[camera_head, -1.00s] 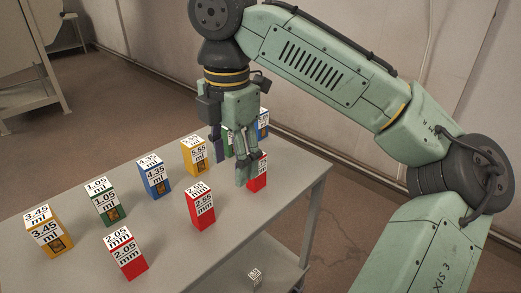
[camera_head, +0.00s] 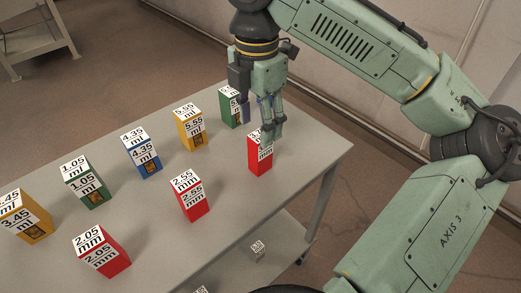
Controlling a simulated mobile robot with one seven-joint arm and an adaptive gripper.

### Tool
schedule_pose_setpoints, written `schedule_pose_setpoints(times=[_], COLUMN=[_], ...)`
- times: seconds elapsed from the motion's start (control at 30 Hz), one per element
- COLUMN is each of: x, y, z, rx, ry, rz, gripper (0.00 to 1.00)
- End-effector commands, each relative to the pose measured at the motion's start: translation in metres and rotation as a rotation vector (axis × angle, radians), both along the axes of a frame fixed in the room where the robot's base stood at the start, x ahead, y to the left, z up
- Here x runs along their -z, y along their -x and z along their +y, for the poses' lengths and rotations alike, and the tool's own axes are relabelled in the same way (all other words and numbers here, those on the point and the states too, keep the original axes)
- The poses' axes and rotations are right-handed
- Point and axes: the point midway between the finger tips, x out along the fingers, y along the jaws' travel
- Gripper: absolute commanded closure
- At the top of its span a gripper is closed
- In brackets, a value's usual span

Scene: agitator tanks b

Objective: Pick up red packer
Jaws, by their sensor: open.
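Three red packers stand upright on the grey table. One red packer (camera_head: 260,157) is at the right end of the front row, its label partly hidden by my gripper. Another red packer (camera_head: 192,197) marked 2.55 mm stands mid-row, and a third red packer (camera_head: 102,254) marked 2.05 mm is at the front left. My gripper (camera_head: 270,136) is open, points down, and overlaps the top right of the rightmost red packer in the picture. I cannot tell whether it touches that packer. No packer appears lifted.
A back row holds a green box (camera_head: 229,106), yellow boxes (camera_head: 190,130) and (camera_head: 25,224), a blue box (camera_head: 142,156) and another green box (camera_head: 87,186). The table (camera_head: 250,207) is bare at its front right. A lower shelf carries small labelled items (camera_head: 257,248).

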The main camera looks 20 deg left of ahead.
Motion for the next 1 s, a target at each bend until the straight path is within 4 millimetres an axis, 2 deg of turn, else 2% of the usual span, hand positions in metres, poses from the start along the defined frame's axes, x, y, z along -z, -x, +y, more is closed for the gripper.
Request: schedule_pose_setpoints(times=[0.3,0.43,0.63,1.0], x=[0.041,0.049,0.049,0.049], y=[-0.007,-0.007,-0.007,-0.007], z=[-0.003,-0.002,-0.002,-0.002], rx=[-0.001,-0.001,-0.001,-0.001], ry=[0.002,0.0,0.0,-0.001], rz=[0.001,0.0,0.0,0.0], gripper=[0.48,0.48,0.49,0.74])
